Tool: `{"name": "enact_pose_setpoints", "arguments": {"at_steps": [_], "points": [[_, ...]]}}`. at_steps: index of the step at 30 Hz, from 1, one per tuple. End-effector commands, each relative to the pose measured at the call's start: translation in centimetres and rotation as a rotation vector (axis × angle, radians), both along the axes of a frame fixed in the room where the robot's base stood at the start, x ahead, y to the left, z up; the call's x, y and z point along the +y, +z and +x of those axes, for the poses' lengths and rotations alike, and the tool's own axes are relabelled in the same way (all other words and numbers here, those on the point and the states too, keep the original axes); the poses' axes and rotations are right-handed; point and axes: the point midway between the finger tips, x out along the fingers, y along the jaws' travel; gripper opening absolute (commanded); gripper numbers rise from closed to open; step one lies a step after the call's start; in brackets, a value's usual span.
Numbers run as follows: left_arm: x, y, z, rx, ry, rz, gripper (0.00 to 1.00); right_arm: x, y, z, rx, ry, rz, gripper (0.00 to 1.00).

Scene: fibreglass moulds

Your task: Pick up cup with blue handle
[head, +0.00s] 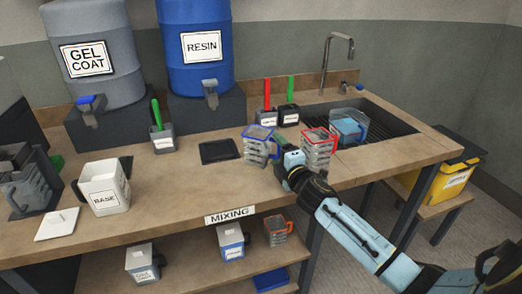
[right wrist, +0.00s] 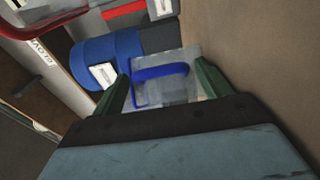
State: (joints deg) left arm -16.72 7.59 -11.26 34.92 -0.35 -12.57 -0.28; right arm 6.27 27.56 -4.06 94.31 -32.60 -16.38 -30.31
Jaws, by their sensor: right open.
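A clear cup with blue edging (head: 257,147) stands on the counter, left of my right gripper (head: 283,147). In the right wrist view, a translucent cup with a blue loop-like part (right wrist: 160,72) shows between the two green fingers of my right gripper (right wrist: 163,78). The fingers are apart, and I cannot tell whether they touch it. A white-grey cup with blue on it (head: 232,243) stands on the lower shelf. My left gripper is out of view.
A clear blue container (head: 348,127) is at the sink (head: 385,125). A dark square pad (head: 219,151) lies left on the counter. The blue resin drum (head: 195,45) stands behind.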

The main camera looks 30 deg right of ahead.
Motion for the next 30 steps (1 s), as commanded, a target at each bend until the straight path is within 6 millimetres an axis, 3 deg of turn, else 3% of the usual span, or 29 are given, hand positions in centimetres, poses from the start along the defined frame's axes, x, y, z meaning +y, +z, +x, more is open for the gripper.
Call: {"name": "enact_pose_setpoints", "arguments": {"at_steps": [7,15,23,30], "points": [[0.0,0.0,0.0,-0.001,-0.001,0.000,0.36,0.0,0.0,0.1,0.001,0.001,0.000,0.76],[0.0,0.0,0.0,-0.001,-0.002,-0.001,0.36,0.0,0.0,0.1,0.000,0.001,0.000,0.43],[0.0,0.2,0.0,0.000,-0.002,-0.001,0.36,0.0,0.5,0.1,-0.001,0.001,-0.001,0.43],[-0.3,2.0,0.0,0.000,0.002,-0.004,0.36,0.0,4.9,0.1,-0.004,0.003,-0.005,0.43]]}}
